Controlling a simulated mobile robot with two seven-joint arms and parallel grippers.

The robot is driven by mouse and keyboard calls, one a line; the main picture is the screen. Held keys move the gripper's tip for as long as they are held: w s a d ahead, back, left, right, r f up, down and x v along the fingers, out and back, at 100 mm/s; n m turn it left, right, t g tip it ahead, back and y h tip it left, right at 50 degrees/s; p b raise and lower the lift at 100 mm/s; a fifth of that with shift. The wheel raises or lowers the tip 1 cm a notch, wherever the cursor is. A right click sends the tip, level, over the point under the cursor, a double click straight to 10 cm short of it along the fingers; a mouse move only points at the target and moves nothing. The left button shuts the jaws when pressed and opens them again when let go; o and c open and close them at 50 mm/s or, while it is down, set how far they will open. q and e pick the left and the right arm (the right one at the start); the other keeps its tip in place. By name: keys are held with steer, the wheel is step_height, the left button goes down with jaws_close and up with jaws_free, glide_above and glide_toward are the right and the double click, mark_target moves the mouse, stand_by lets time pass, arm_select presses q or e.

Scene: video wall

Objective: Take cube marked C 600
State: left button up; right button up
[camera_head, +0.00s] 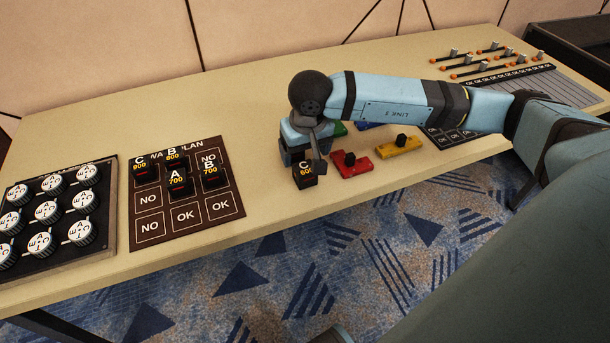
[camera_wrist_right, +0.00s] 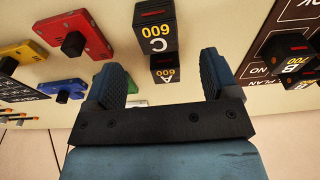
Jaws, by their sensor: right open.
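The black cube marked C 600 (camera_head: 305,178) stands on the table near its front edge. In the right wrist view it (camera_wrist_right: 155,28) is at the top centre, beyond the fingertips. A second black cube, marked A 600 (camera_wrist_right: 165,68), lies between C 600 and the gripper in that picture. My right gripper (camera_head: 308,160) is just above and behind C 600 in the head view, its far finger partly hidden. The right wrist view shows its fingers (camera_wrist_right: 163,66) wide apart with nothing gripped. My left gripper does not show.
Red (camera_head: 350,161) and yellow (camera_head: 400,146) knobbed blocks sit right of C 600. A dark plan board (camera_head: 190,225) with several cubes lies left, beside a dial panel (camera_head: 45,215). A slider panel (camera_head: 500,60) is at the far right. Bare table lies between C 600 and the board.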

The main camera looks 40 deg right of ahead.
mark_target(305, 168)
steer(key=f, duration=0.4)
steer(key=f+b, duration=0.1)
steer(key=f, duration=0.1)
steer(key=shift+w+d+f, duration=0.2)
steer(key=shift+w+f, duration=0.1)
steer(key=shift+f, duration=0.1)
steer(key=c, duration=1)
